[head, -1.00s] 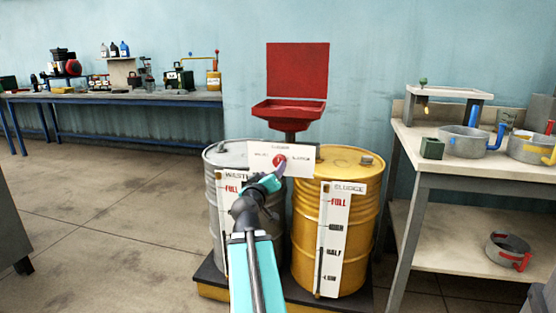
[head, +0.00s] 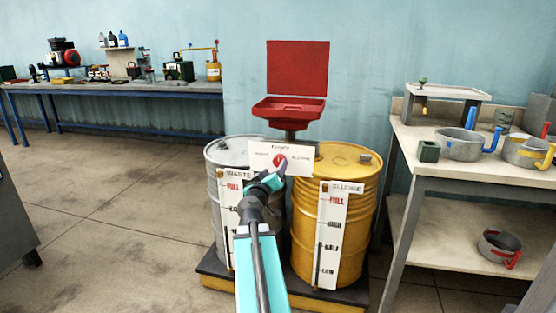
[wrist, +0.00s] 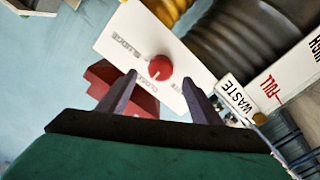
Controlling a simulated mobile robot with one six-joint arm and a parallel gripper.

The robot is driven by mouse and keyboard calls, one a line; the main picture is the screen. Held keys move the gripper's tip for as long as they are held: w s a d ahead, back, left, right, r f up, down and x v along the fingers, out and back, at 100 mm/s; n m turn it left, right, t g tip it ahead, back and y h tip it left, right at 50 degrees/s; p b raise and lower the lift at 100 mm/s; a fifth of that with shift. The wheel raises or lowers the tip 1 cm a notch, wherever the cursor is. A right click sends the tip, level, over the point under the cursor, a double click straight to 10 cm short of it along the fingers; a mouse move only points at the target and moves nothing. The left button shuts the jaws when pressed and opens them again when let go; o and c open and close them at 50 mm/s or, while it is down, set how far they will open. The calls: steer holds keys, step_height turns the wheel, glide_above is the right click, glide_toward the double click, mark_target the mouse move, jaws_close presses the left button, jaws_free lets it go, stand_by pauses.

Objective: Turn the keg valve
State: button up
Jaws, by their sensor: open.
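The keg valve is a round red knob (head: 280,160) on a white panel (head: 301,152) between the two drums, below the red funnel tray. My gripper (head: 275,172) is just in front of the panel in the head view. In the wrist view my gripper (wrist: 158,82) is open, its two fingers on either side of the knob's line with a gap between. I cannot tell whether the fingertips reach the knob.
A grey waste drum (head: 220,152) and a yellow sludge drum (head: 365,215), each with a level gauge, stand on a low pallet. The red tray (head: 288,112) is above. A workbench (head: 500,152) with pans is at right; another bench (head: 150,92) is at back left.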

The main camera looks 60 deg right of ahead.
mark_target(278, 162)
steer(key=shift+w+d+r+p, duration=0.1)
steer(key=shift+d+p, duration=0.15)
steer(key=shift+p, duration=0.25)
steer(key=shift+w+d, duration=0.15)
steer(key=shift+d, duration=0.25)
steer(key=shift+x, duration=2.35)
steer(key=c, duration=1.1)
